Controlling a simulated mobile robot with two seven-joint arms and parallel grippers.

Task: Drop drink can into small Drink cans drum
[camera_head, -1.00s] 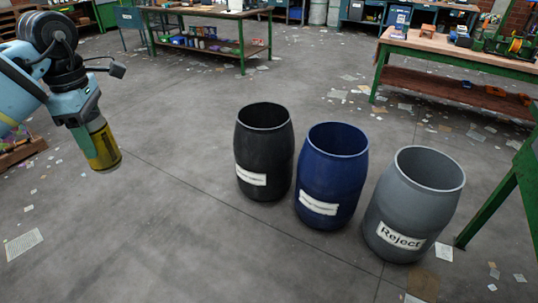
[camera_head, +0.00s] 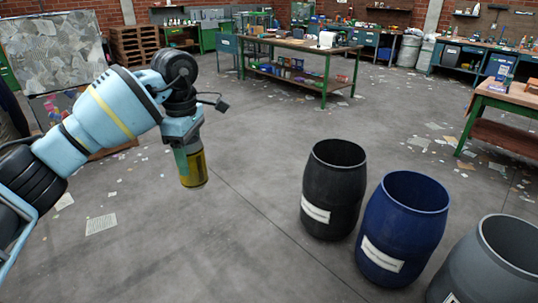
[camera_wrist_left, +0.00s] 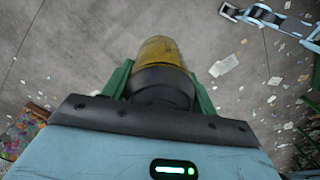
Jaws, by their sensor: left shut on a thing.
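A yellow drink can (camera_head: 193,170) hangs upright in my left gripper (camera_head: 187,158), above the floor at the left of the head view. The left gripper is shut on it. In the left wrist view the can (camera_wrist_left: 160,52) shows between the green fingers. A black drum (camera_head: 333,190), a blue drum (camera_head: 402,230) and a grey drum (camera_head: 487,265) stand in a row at the right, open on top. The labels on the black and blue drums are too small to read. The gripper is left of the black drum, apart from it. My right gripper is not in view.
A green-legged workbench (camera_head: 300,52) with small items stands at the back. Another bench (camera_head: 505,115) is at the right edge. Papers lie scattered on the floor. The floor between the can and the black drum is clear.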

